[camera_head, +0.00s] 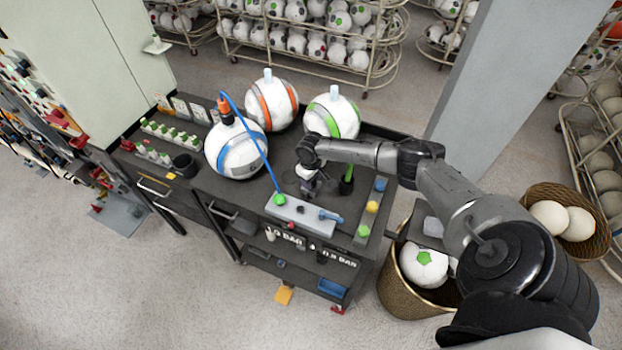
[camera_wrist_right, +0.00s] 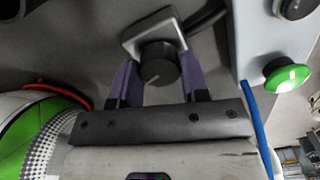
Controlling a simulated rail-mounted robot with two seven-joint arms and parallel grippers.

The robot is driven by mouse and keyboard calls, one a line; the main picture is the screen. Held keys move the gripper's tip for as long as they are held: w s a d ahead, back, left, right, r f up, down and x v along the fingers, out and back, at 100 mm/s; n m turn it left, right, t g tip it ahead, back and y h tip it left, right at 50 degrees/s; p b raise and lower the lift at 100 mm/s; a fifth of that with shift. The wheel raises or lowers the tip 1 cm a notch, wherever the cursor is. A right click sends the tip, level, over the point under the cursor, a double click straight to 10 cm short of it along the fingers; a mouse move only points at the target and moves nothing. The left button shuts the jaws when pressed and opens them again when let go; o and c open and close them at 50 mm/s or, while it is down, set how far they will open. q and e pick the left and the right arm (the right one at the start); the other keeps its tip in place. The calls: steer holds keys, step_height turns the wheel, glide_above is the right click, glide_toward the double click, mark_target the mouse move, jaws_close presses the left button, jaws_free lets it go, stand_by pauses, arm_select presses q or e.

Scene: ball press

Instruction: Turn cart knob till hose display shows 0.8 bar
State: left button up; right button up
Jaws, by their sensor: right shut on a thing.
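My right gripper (camera_head: 308,186) reaches down over the cart top (camera_head: 262,188). In the right wrist view its two purple fingers (camera_wrist_right: 160,82) are on either side of a round black knob (camera_wrist_right: 160,64) on a square grey base (camera_wrist_right: 152,30) and are shut on it. In the head view the gripper hides most of the knob. White lettering ending in "BAR" (camera_head: 337,257) shows on the cart's front; its figures are hard to read surely. A blue hose (camera_head: 252,138) runs from the blue-striped ball (camera_head: 238,148). My left gripper is out of view.
A grey box with a green button (camera_head: 279,199) lies beside the gripper. An orange-striped ball (camera_head: 273,103) and a green-striped ball (camera_head: 332,116) stand behind. A basket (camera_head: 392,290) holding a ball stands right of the cart. Floor at the left front is clear.

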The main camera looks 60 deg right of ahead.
steer(key=o, duration=0.9)
steer(key=shift+r, duration=0.5)
step_height(320, 180, up, 13)
steer(key=shift+f+b, duration=0.1)
steer(key=shift+b, duration=0.7)
